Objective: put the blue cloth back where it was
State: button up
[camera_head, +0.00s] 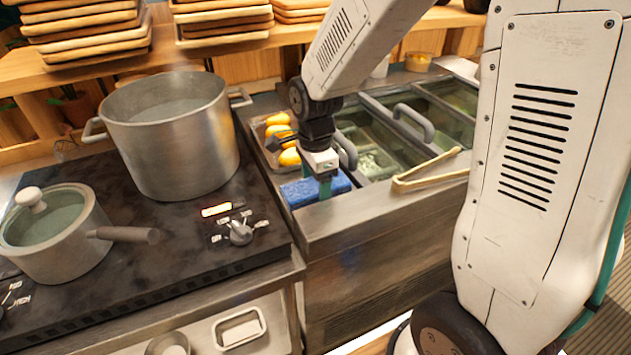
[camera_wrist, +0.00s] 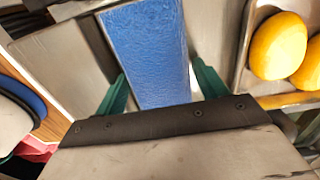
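The blue cloth (camera_head: 300,192), a flat folded rectangle, is on the steel counter top beside the stove in the head view. In the wrist view the blue cloth (camera_wrist: 148,50) runs lengthwise between the green fingers of my gripper (camera_wrist: 160,80). My gripper (camera_head: 318,180) points down at the cloth, with one green finger in front of it. The fingers are apart, one at each long edge. Whether they press on the cloth or stand just clear is not clear. The cloth appears level and low, at or near the counter surface.
A tray of yellow items (camera_head: 280,128) sits just behind the cloth. Lidded topping bins (camera_head: 400,130) and wooden tongs (camera_head: 428,172) are to the right. A large pot (camera_head: 170,140) and a small lidded saucepan (camera_head: 55,235) stand on the stove at left.

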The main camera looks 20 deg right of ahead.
aim_at(316, 183)
notch_tip(316, 183, up, 12)
jog(key=s+d+r+n, duration=0.1)
jog(key=s+r+n, duration=0.1)
jog(key=s+n, duration=0.7)
jog(key=s+d+r+n+t, duration=0.1)
jog(key=s+d+r+n, duration=0.1)
jog(key=s+n, duration=0.7)
jog(key=shift+s+r, duration=0.25)
jog(key=shift+s, duration=1.75)
